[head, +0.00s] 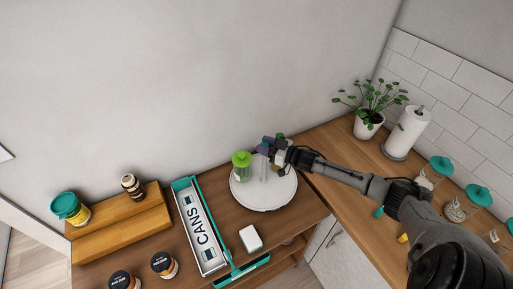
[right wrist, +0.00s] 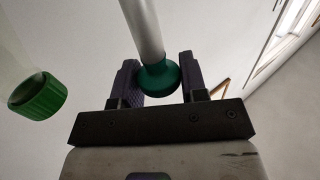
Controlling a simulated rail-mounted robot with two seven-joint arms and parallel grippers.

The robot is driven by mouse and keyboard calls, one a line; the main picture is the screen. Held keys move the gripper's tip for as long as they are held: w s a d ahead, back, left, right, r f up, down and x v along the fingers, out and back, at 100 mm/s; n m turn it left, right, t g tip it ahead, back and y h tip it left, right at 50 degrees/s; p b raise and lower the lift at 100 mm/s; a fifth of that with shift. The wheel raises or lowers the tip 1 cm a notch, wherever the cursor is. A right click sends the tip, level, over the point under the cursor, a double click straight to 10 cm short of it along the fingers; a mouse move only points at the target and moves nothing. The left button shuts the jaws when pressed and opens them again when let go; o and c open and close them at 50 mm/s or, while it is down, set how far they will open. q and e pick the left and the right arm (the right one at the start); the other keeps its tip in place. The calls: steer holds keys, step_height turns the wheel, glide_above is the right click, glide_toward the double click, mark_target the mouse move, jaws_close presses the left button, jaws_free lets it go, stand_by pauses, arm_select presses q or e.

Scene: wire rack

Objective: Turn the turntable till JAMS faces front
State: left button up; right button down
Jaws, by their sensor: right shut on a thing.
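The white round turntable (head: 265,200) sits on the wooden counter. A green-lidded jar (head: 241,162) stands on its left part, and some purple and green items at its back are partly hidden by my gripper. No JAMS label can be read. My right gripper (head: 273,150) reaches in from the right over the back of the turntable. In the right wrist view its fingers are shut on a green knob (right wrist: 158,78) at the end of a pale grey post (right wrist: 143,30). A green cap (right wrist: 38,96) shows at the left there. My left gripper is not in view.
A teal-edged bin marked CANS (head: 200,230) stands left of the turntable, with a white-and-teal block (head: 250,238) in front. A wooden step riser (head: 120,235) holds jars at far left. A plant (head: 369,122) and paper towel roll (head: 407,133) stand right.

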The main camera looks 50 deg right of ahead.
steer(key=shift+n+g+y+b, duration=0.5)
steer(key=shift+n+y+b, duration=0.45)
steer(key=shift+y, duration=0.45)
steer(key=c, duration=0.7)
jaws_free()
steer(key=shift+s+d+f, duration=0.1)
steer(key=shift+s+d, duration=0.2)
steer(key=shift+s, duration=0.35)
steer(key=p+v, duration=0.1)
steer(key=v, duration=1.1)
steer(key=shift+s+d, duration=0.1)
steer(key=shift+d, duration=0.1)
